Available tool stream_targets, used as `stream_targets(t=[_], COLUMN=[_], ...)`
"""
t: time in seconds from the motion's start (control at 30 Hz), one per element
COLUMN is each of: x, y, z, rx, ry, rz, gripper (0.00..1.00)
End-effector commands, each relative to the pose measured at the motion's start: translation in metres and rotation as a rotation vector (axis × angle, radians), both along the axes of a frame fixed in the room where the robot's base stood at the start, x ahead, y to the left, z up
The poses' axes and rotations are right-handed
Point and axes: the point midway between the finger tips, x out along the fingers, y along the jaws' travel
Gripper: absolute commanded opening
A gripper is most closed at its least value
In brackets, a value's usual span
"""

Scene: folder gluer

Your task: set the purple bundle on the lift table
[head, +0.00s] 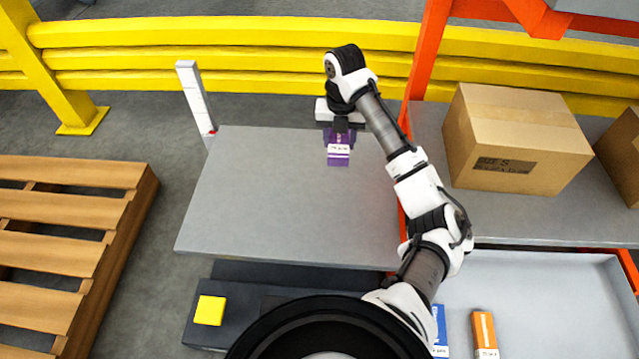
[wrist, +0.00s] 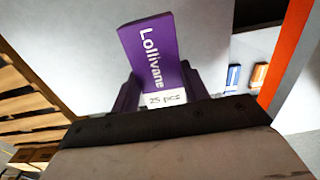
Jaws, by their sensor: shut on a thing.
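The purple bundle (head: 338,157) is in my gripper (head: 339,130), over the far right part of the grey lift table (head: 270,195). A white band with print crosses the bundle. In the wrist view the purple bundle (wrist: 158,55) stands between the fingers of my gripper (wrist: 158,92), with "Lollivane" and a "25 pcs" label showing. The gripper is shut on it. I cannot tell whether the bundle's underside touches the table top.
A cardboard box (head: 515,140) stands on a shelf right of the table, beside an orange post (head: 425,50). A tray at lower right holds an orange bundle (head: 484,332) and a blue bundle (head: 440,328). Yellow rails (head: 230,35) run behind; a wooden pallet (head: 70,240) lies left.

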Motion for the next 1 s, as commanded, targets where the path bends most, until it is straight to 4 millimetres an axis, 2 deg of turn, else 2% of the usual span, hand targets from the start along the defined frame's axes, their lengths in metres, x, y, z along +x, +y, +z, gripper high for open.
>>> stream_targets(t=[0.03, 0.3, 0.4, 0.67, 0.9, 1.0], x=[-0.001, -0.001, 0.000, 0.000, -0.001, 0.000], y=[0.001, 0.001, 0.001, 0.000, 0.000, 0.000], z=[-0.021, -0.092, -0.108, -0.123, -0.164, -0.173], rx=[0.005, 0.004, 0.003, 0.002, 0.001, 0.001], ry=[0.005, 0.003, 0.002, 0.001, 0.003, 0.001], rz=[-0.001, 0.000, -0.001, -0.001, -0.001, -0.001], gripper=[0.21, 0.21, 0.21, 0.21, 0.21, 0.21])
